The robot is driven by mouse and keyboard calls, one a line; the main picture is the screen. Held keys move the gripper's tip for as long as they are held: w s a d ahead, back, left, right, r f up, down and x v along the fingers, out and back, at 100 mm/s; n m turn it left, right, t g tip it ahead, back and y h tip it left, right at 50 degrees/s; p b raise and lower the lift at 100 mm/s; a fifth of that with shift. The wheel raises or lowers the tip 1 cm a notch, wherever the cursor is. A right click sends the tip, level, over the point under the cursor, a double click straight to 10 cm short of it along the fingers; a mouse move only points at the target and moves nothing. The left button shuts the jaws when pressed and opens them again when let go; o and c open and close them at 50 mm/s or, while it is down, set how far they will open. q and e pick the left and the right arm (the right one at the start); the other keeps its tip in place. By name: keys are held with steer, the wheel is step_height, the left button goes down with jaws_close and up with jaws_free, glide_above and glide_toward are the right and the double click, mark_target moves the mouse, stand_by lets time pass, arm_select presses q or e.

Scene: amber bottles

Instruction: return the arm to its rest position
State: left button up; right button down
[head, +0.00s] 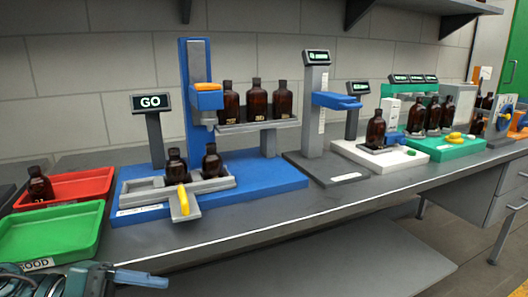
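My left arm comes in at the bottom left corner, with its gripper (150,279) in front of the bench edge and below the green tray. Only part of the gripper shows, and I cannot tell whether its fingers are apart or together. No bottle is visible at it. My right arm and gripper are not in view. Amber bottles stand on the blue station: two on the low grey holder (133,193) with a yellow lever, and three on the raised shelf (262,124). One amber bottle (40,185) stands in the red tray (85,184).
The green tray (60,232), marked GOOD, sits at the bench's front left. A GO display (151,102) stands behind the holder. Rightward are a grey post stand (317,75), a white station with one bottle (376,129), and a green station with several bottles. The bench's front strip (290,222) is clear.

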arm_select(q)
steer(key=s+d+f+n+t+y+p, duration=0.2)
steer(key=f+n+y+p, duration=0.3)
steer(key=n+p, duration=0.3)
steer(key=s+d+f+n+t+y+p, duration=0.2)
steer(key=d+f+n+t+y+p, duration=0.2)
steer(key=n+p, duration=0.5)
step_height(320, 180, down, 3)
steer(key=n+t+y, duration=0.1)
steer(key=n+y, duration=0.1)
steer(key=n, duration=0.5)
steer(key=shift+s+d+p, duration=0.15)
steer(key=shift+p, duration=0.15)
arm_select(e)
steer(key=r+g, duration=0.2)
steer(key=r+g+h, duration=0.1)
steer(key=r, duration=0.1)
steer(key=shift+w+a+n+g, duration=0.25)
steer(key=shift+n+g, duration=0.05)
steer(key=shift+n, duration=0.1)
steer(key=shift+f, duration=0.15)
